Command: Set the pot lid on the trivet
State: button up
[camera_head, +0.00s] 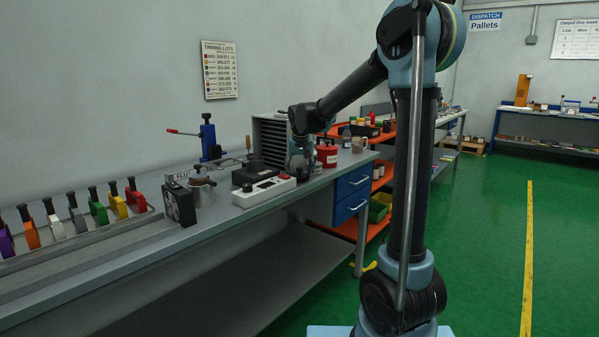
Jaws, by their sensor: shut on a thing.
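My gripper (300,166) is at the end of my arm, low over the far part of the workbench (226,208). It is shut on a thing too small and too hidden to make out. A silver pot (204,193) stands on the bench to the left, with a dark knob-like part above its top. I cannot tell whether that part belongs to the pot lid. I cannot pick out the trivet with certainty.
A white switch box (264,190), a black box (254,174) and a red canister (327,156) crowd the bench by my gripper. A grey drawer cabinet (270,138) stands behind. A black fan-like box (179,203) and coloured-handled tools (98,208) are left. Green floor is clear at right.

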jog(key=o, duration=1.1)
jog(key=shift+f, duration=0.1)
jog(key=shift+o, duration=0.2)
jog(key=o, duration=0.3)
jog(key=shift+o, duration=0.2)
jog(key=shift+r, duration=3.55)
